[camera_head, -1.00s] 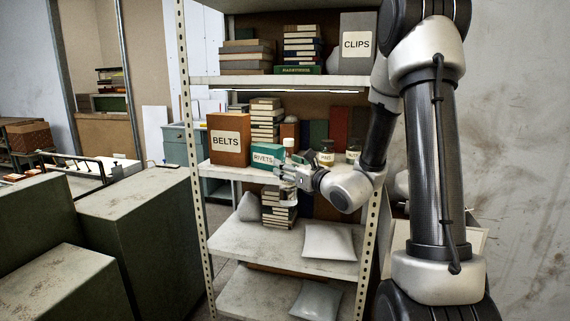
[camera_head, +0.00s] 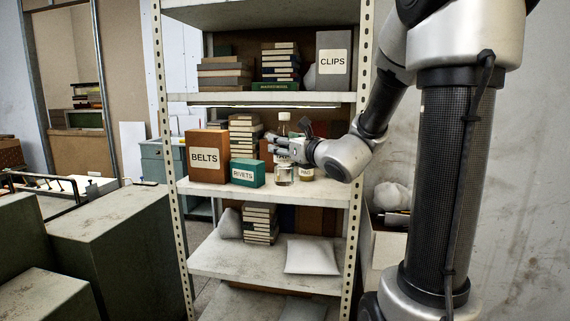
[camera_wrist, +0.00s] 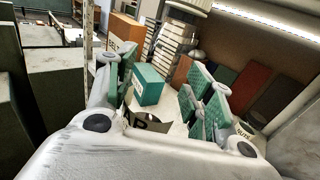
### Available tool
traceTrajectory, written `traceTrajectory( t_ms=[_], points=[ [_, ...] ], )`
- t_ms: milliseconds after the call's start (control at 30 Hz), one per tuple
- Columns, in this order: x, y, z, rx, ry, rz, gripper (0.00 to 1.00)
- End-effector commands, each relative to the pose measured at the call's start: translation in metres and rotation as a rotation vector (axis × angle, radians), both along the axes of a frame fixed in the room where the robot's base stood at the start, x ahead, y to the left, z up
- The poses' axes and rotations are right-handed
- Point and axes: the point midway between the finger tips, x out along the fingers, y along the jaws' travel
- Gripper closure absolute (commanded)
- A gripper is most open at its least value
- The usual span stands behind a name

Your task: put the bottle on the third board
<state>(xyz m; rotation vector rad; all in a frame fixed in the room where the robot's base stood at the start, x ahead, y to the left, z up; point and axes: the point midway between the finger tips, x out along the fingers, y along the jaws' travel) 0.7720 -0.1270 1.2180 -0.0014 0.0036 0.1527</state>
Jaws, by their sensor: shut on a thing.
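My gripper (camera_head: 284,150) is shut on a clear bottle with a white cap (camera_head: 284,117). The bottle is upright. Its base shows below the fingers, over the front part of the shelf board (camera_head: 230,200) that carries the belts box. I cannot tell whether the base touches that board. In the wrist view the green-padded fingers (camera_wrist: 165,85) stand either side of the clear bottle, and a partly hidden label (camera_wrist: 150,123) shows between them.
On the same board are the brown BELTS box (camera_head: 205,157), the teal RIVETS box (camera_head: 247,173), a book stack (camera_head: 244,135) and a small labelled jar (camera_head: 306,173) close right of the bottle. The board above (camera_head: 220,98) limits height. A post (camera_head: 355,190) stands at right.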

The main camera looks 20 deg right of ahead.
Motion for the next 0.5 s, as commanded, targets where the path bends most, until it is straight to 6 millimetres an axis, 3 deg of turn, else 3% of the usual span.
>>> traceTrajectory(
  t_ms=[200, 500],
  points=[
    [0.054, -0.04, -0.001, -0.001, 0.0, 0.0, 0.76],
    [0.115, -0.083, 0.0, -0.002, -0.001, 0.001, 0.76]
  ],
)
